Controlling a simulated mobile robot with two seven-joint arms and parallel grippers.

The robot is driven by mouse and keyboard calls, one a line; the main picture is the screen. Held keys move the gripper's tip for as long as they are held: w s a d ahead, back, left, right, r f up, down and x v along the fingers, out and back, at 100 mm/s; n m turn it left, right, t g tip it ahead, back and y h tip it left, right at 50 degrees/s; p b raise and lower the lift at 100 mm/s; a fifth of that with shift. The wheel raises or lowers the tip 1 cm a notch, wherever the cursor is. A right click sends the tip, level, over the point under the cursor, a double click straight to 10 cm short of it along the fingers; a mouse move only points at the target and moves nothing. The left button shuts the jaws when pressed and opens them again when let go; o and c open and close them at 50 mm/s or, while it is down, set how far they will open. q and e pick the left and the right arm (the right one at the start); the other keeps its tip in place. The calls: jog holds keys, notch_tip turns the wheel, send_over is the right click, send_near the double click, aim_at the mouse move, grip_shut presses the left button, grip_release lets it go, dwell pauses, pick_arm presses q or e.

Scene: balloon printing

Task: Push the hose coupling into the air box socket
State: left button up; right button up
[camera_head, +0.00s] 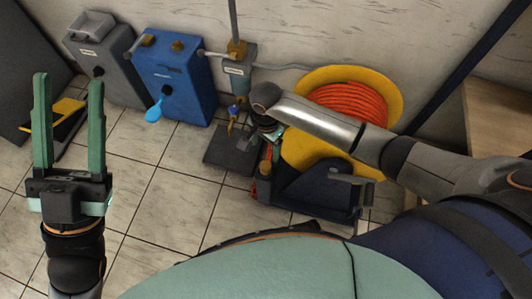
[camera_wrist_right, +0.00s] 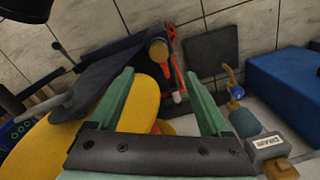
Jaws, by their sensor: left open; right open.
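My left gripper (camera_head: 68,90) is open and empty, upright at the left of the head view. My right gripper (camera_wrist_right: 160,76) is open over the reel area, its two green fingers spread. Between and beyond its fingers is an orange-red hose end with a white tip (camera_wrist_right: 177,97), possibly the coupling, next to a brass knob (camera_wrist_right: 158,49); nothing is gripped. In the head view the right arm hides most of this spot. A blue box (camera_head: 172,78) with a dark round port and a light-blue balloon (camera_head: 154,112) stands by the wall. I cannot tell which port is the air box socket.
A grey box (camera_head: 105,62) stands left of the blue one. A labelled grey valve unit (camera_head: 237,72) is on the wall pipe. A dark plate (camera_head: 222,152) lies on the tiles.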

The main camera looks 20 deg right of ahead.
aim_at(266, 165)
jog(key=f+b, duration=0.3)
jog(key=f, duration=0.3)
jog(key=f+b, duration=0.4)
jog(key=f, duration=0.2)
jog(key=shift+w+d+f, duration=0.1)
jog(key=shift+d+f, duration=0.1)
jog(key=shift+f, duration=0.1)
grip_shut()
dwell(0.8)
jog(key=shift+r, duration=0.15)
dwell(0.3)
